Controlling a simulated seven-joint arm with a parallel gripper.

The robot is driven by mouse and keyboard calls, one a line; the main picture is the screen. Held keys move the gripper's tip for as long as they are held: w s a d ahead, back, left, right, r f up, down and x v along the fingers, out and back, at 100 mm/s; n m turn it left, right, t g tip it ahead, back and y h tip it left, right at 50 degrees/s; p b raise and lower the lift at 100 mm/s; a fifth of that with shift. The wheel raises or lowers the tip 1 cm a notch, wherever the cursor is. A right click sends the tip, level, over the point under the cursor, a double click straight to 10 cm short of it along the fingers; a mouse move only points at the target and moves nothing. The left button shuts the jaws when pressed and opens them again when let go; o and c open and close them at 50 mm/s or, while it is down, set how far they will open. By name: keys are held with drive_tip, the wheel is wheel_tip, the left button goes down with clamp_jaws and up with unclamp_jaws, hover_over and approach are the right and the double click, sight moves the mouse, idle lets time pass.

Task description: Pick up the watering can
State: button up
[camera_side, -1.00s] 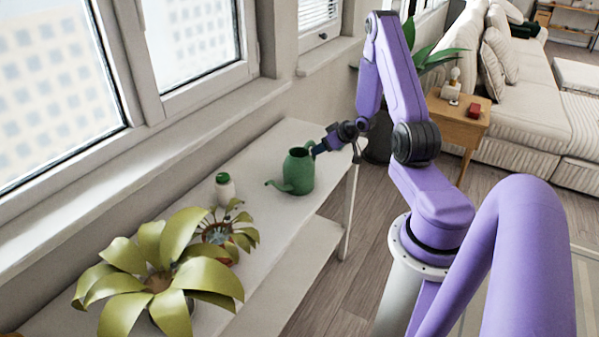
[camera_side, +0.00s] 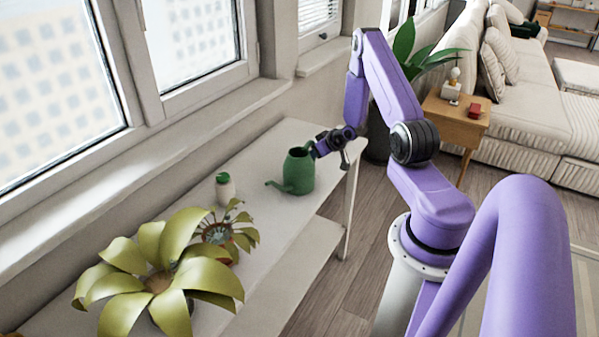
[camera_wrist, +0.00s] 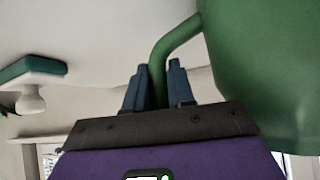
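The green watering can (camera_side: 299,172) stands upright on the white bench, its spout pointing left and its handle side facing my arm. My gripper (camera_side: 314,150) is at the handle side of the can, near the top. In the wrist view the can's body (camera_wrist: 255,65) fills the upper right, and its curved handle (camera_wrist: 160,58) runs down between the two blue fingers of my gripper (camera_wrist: 157,80). The fingers stand apart on both sides of the handle, with a narrow gap visible at the right finger. The lower handle is hidden behind the gripper.
A small white bottle with a green cap (camera_side: 225,190) stands left of the can. Two leafy potted plants, a small one (camera_side: 218,234) and a large one (camera_side: 160,280), are nearer the camera. The window wall runs along the bench (camera_side: 255,165). The surface around the can is clear.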

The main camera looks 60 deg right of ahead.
clamp_jaws()
drive_tip(key=shift+r, duration=0.15)
drive_tip(key=shift+r, duration=5)
